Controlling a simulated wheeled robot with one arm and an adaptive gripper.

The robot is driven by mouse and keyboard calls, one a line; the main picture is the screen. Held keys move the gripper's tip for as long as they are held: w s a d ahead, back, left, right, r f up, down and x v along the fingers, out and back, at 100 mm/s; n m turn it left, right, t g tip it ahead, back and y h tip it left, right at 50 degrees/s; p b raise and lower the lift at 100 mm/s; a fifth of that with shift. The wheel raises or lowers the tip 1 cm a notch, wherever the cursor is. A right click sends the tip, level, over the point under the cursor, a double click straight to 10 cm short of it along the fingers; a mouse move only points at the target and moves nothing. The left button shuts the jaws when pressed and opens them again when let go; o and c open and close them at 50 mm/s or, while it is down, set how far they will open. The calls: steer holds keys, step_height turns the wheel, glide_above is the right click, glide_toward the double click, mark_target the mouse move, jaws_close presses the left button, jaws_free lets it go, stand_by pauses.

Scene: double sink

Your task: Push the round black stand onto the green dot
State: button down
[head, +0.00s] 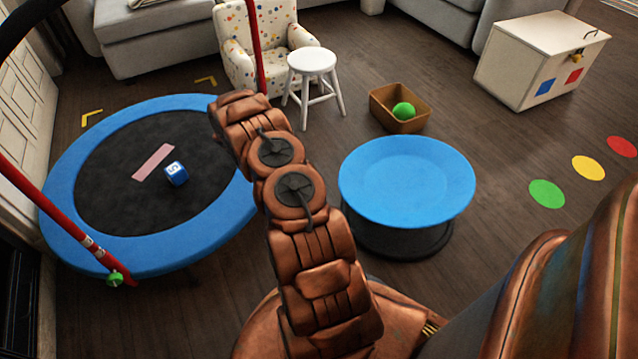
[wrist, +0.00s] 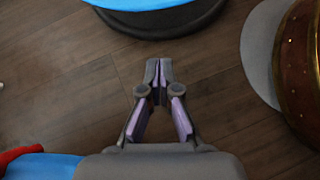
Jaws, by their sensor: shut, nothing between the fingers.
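The round black stand (head: 395,240) carries a wide blue disc (head: 405,180) and stands on the wood floor right of my arm in the head view. In the wrist view, the stand's dark base (wrist: 175,25) shows at the top, under the blue rim (wrist: 140,3). My gripper (wrist: 158,68) is shut and empty, low over the floor, its tips pointing at the stand with a gap of floor between. The head view hides my gripper behind my arm. The green dot (head: 546,193) lies flat on the floor to the right of the stand, uncovered.
A yellow dot (head: 588,168) and a red dot (head: 622,147) lie beyond the green one. A blue-rimmed trampoline (head: 75,245) is at left. A brown box (head: 385,115) with a green ball and a white stool (head: 312,62) stand behind. Floor between stand and green dot is clear.

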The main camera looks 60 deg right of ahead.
steer(key=s+d+r+b+x, duration=0.1)
steer(key=b+x, duration=0.3)
steer(key=x, duration=0.8)
steer(key=shift+s+r, duration=0.35)
steer(key=shift+r, duration=0.2)
steer(key=shift+d, duration=0.1)
